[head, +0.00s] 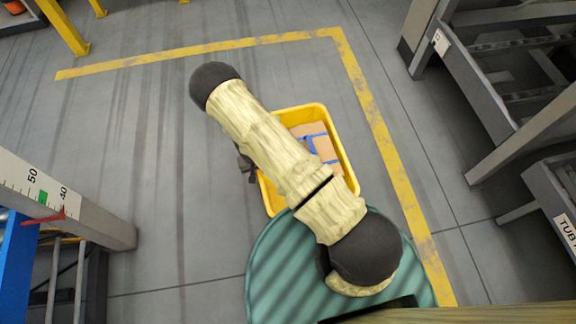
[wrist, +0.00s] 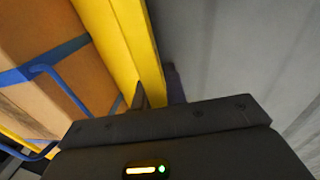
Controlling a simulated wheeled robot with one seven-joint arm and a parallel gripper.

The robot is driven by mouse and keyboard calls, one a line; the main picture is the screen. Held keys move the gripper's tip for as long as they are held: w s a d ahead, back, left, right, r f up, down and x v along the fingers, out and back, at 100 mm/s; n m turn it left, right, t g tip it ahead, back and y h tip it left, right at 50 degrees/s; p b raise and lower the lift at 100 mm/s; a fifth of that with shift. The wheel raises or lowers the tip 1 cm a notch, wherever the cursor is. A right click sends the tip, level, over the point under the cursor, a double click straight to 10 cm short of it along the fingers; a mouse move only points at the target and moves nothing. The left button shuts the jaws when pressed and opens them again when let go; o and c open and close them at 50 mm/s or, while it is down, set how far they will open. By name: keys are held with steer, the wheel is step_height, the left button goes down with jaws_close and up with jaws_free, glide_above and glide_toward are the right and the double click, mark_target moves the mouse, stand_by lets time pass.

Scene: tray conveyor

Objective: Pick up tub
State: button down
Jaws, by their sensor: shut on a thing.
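The yellow tub (head: 344,156) is in the middle of the head view, partly hidden under my arm. It holds brown cardboard pieces with blue bands (head: 314,139). My gripper (head: 247,165) is at the tub's left side, mostly hidden by the arm in the head view. In the wrist view, the gripper's fingers (wrist: 158,90) stand on either side of the tub's yellow wall (wrist: 134,45), shut on it. The cardboard and a blue strap or handle show inside, to the left. I cannot tell whether the tub touches the floor.
A yellow floor line (head: 376,125) runs behind and to the right of the tub. Grey metal frames (head: 470,80) stand at the right. A post with a numbered scale (head: 45,190) and a blue part (head: 15,265) stand at the left. The grey floor between is clear.

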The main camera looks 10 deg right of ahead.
step_height(320, 180, up, 10)
steer(key=p, duration=0.6)
stand_by(0.6)
steer(key=w+d+r+p, duration=0.1)
steer(key=d+r+p, duration=0.3)
steer(key=r+p, duration=1.8)
steer(key=w+d+r+p, duration=0.1)
steer(key=d+r+p, duration=0.4)
steer(key=r+p, duration=1.8)
steer(key=w+d+r+p, duration=0.1)
steer(key=d+r+p, duration=0.3)
steer(key=r+p, duration=1.8)
step_height(320, 180, up, 12)
steer(key=shift+d+f, duration=0.2)
steer(key=shift+d, duration=0.05)
